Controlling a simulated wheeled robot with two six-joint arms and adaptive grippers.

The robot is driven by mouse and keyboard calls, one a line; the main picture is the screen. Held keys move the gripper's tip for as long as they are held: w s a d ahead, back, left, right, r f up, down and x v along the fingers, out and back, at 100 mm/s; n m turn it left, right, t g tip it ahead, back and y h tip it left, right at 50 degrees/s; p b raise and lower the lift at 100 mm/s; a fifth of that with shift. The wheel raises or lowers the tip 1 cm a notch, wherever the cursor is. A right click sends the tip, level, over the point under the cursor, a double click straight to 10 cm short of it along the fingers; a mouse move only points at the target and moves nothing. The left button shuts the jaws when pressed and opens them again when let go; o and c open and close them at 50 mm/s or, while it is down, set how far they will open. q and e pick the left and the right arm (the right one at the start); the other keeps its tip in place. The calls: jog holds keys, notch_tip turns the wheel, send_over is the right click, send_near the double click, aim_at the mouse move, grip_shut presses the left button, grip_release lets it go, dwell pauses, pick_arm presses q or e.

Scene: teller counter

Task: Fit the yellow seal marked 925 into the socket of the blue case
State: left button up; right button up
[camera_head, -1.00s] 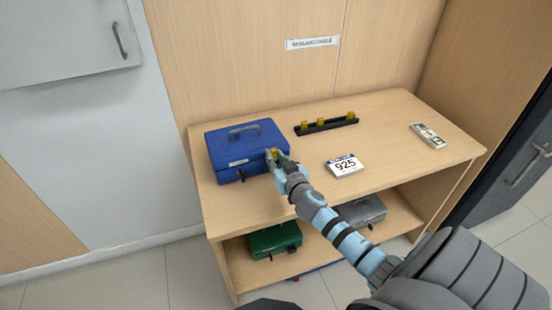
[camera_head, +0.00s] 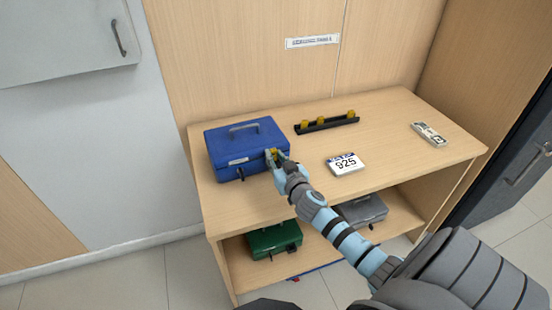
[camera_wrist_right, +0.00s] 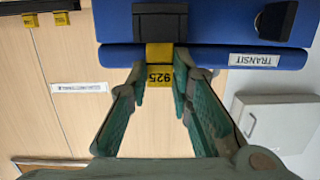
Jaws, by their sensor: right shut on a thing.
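The blue case (camera_head: 243,150) stands closed at the left of the counter top, handle up. In the right wrist view the case (camera_wrist_right: 225,28) fills the top, with a TRANSIT label and a dark fitting (camera_wrist_right: 160,22) on its front. My right gripper (camera_head: 278,158) is at the case's front right. Its fingers (camera_wrist_right: 163,84) are shut on the yellow seal (camera_wrist_right: 160,66) marked 925, whose number reads upside down. The seal lies across the case's edge, in line with the dark fitting; I cannot tell how deep it sits. My left gripper is not in view.
A black rack (camera_head: 328,124) with several yellow seals lies behind. A white card (camera_head: 345,164) reading 925 stands right of my gripper. A small bundle (camera_head: 428,134) lies at the far right. Green (camera_head: 275,240) and grey (camera_head: 362,210) cases sit on the lower shelf.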

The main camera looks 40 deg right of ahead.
jog(key=shift+f+b, duration=0.5)
jog(key=shift+b, duration=0.15)
dwell(0.6)
jog(key=shift+s+f, duration=0.1)
jog(key=shift+s, duration=0.1)
jog(key=o, duration=0.9)
jog(key=shift+f, duration=0.1)
jog(key=o, duration=0.4)
